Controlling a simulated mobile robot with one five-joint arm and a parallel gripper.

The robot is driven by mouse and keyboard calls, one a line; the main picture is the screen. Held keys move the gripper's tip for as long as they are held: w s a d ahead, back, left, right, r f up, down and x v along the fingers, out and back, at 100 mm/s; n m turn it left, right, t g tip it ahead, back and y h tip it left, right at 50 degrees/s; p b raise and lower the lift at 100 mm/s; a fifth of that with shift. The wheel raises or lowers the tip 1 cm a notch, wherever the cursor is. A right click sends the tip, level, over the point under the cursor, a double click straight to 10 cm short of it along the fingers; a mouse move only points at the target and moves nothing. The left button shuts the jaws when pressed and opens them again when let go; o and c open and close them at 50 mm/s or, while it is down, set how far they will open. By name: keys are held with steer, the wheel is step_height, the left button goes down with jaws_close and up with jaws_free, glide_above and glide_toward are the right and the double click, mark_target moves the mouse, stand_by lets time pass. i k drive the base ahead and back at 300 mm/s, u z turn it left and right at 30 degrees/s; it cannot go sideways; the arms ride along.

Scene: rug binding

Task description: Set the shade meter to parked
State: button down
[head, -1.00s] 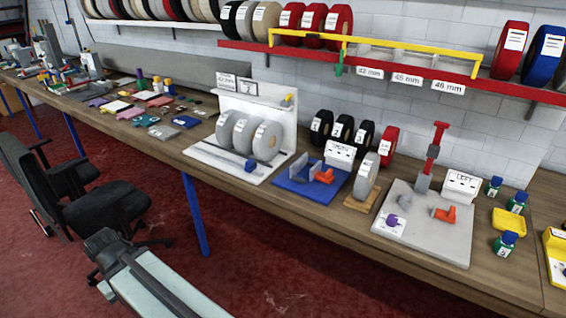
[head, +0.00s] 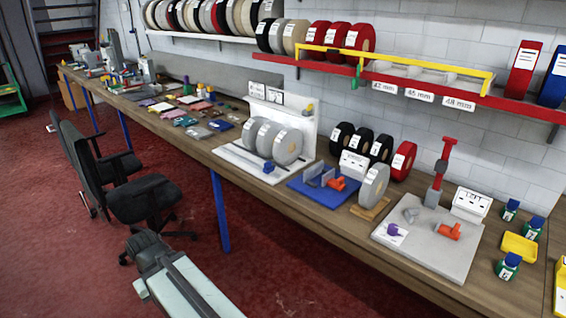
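No item is clearly labelled as the shade meter, and I cannot tell which one it is. A grey board (head: 425,258) on the right of the bench carries a purple knob (head: 393,230), an orange handle (head: 449,231), a grey piece and a red lever on a grey post (head: 438,175). A white sloped box (head: 470,205) with dark marks stands at its back. A similar white box (head: 353,165) stands behind a blue base (head: 322,190) with another orange handle (head: 337,184). The small markings are unreadable. My gripper is not visible.
The long wooden bench (head: 340,222) runs along the wall. Black chairs (head: 140,195) stand before its left part. A white stand (head: 300,115) holds grey rolls. The red floor is open in front.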

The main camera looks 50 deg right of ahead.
mark_target(268, 169)
steer(key=u, duration=0.1)
steer(key=i, duration=0.95)
steer(key=z, duration=0.1)
